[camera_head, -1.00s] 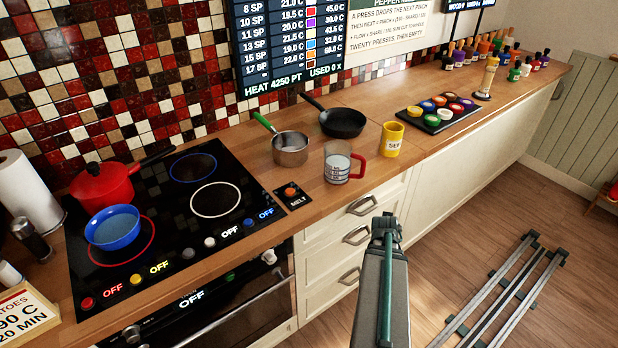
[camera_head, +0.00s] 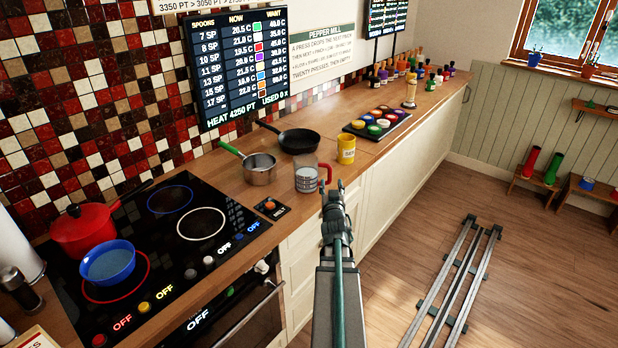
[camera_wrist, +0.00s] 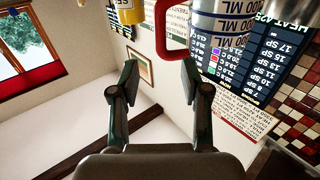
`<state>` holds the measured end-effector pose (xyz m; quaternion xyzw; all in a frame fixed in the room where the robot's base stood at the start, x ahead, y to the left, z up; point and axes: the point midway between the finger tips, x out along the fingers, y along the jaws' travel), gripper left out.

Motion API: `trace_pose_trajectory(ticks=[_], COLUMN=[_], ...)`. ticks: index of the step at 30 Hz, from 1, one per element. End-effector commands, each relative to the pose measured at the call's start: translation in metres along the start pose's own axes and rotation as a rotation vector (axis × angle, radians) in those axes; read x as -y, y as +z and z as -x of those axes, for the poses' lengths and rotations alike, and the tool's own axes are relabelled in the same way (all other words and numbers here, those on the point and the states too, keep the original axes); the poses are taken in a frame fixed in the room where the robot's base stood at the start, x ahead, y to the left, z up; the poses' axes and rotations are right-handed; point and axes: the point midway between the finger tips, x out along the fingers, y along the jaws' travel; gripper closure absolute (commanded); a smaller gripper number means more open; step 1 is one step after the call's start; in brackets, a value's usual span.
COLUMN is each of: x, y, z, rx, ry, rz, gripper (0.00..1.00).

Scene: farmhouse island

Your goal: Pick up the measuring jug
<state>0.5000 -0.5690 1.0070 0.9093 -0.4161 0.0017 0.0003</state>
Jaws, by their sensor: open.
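The measuring jug (camera_head: 307,179) is clear with dark markings and a red handle (camera_head: 325,175) on its right side. It stands upright on the wooden counter near the front edge. My gripper (camera_head: 333,186) is open and empty, just right of the handle in the head view. In the wrist view, which is turned upside down, the jug (camera_wrist: 222,30) shows at the top right, and its red handle (camera_wrist: 173,30) lies beyond and between the open fingers (camera_wrist: 160,82). I see no contact with the handle.
A steel saucepan (camera_head: 260,175) with a green handle stands left of the jug. A yellow cup (camera_head: 346,150) stands to the right, also in the wrist view (camera_wrist: 127,12). A black frying pan (camera_head: 299,141) is behind. The hob (camera_head: 170,245) is at left. Floor rails (camera_head: 455,290) lie at right.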

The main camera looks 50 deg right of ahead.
Motion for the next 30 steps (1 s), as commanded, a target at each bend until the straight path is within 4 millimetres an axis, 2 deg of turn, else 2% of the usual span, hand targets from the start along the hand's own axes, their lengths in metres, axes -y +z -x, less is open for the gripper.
trace_pose_trajectory(ticks=[1,4,14,22,30], x=[0.000,0.000,0.000,0.000,0.000], y=[-0.001,-0.001,0.000,0.000,0.003], z=[-0.012,-0.027,-0.050,-0.086,-0.090], rx=[0.001,0.001,0.003,0.003,0.002], ry=[0.000,0.000,0.000,0.000,0.001], rz=[0.001,0.001,0.002,0.000,0.001], gripper=[0.53,0.53,0.53,0.53,0.53])
